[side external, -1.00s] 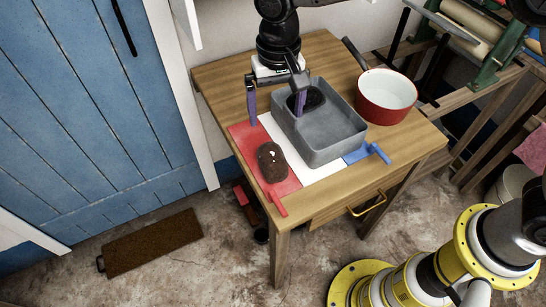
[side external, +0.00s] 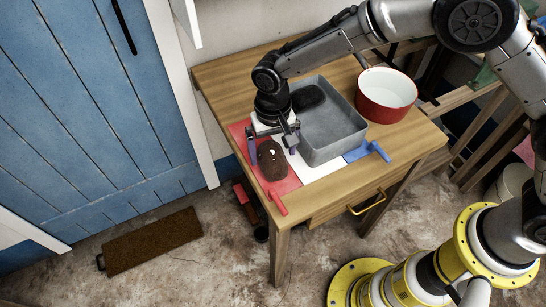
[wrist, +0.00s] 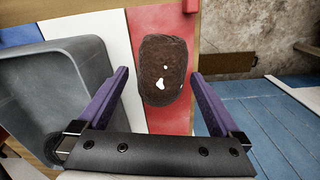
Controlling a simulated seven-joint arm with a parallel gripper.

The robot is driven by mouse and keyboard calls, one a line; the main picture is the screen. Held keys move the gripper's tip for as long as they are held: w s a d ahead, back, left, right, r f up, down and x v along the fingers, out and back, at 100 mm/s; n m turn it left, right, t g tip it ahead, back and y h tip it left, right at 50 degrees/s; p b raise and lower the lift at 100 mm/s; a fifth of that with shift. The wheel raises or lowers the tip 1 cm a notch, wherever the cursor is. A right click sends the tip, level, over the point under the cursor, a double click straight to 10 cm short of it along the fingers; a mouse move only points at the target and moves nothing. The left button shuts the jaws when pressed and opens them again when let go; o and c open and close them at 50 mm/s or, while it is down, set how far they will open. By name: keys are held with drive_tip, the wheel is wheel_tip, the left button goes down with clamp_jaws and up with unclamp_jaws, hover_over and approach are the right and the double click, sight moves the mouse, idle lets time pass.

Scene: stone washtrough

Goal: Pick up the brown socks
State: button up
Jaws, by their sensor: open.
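A brown rolled sock bundle (side external: 271,162) with a few white spots lies on the red part of a red, white and blue mat (side external: 285,184). In the wrist view the brown bundle (wrist: 163,65) lies between and beyond my two purple fingers. My gripper (side external: 271,146) is open and empty, above the bundle with a finger to either side; the wrist view also shows my gripper (wrist: 160,76). I cannot tell its exact height. A darker bundle (side external: 308,97) lies inside the grey stone trough (side external: 345,146), at its back left.
The trough's near-left wall stands close beside my gripper; the trough also fills the left of the wrist view (wrist: 75,65). A red pot (side external: 386,95) stands right of the trough. Blue tabs (side external: 374,151) stick out at the mat's right end. The wooden table's (side external: 222,76) back left is bare.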

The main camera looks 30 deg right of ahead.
wheel_tip(320, 180, down, 2)
drive_tip(key=shift+r, duration=0.1)
drive_tip(key=c, duration=1.4)
drive_tip(key=shift+o, duration=0.2)
